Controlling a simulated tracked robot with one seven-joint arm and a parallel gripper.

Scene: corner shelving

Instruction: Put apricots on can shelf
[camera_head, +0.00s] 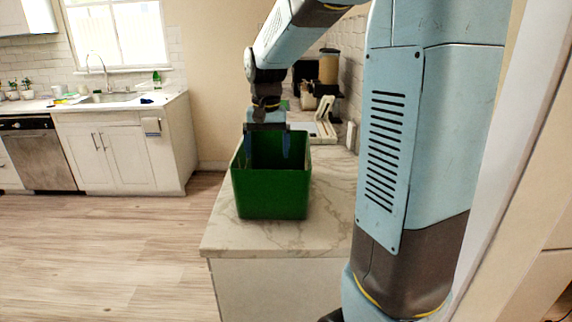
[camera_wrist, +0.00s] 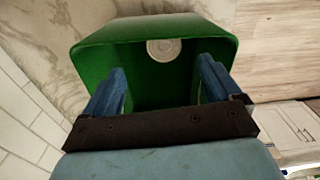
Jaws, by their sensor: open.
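A green bin (camera_head: 270,195) stands on the marble counter (camera_head: 235,240); it also shows in the wrist view (camera_wrist: 95,60). A round, pale can top (camera_wrist: 163,49) shows inside the bin in the wrist view. No label is visible, so I cannot tell whether it is the apricots. My gripper (camera_head: 267,147) points down at the bin opening, with its blue fingers apart. In the wrist view my gripper (camera_wrist: 162,72) is open and empty, with the can top beyond the fingertips. The bin wall hides the can in the head view. I cannot identify the can shelf.
A coffee maker (camera_head: 328,68) and a white object (camera_head: 322,120) stand farther back on the counter, near the tiled wall. A sink cabinet (camera_head: 120,150) is at the far left. The wooden floor (camera_head: 110,250) left of the counter is clear.

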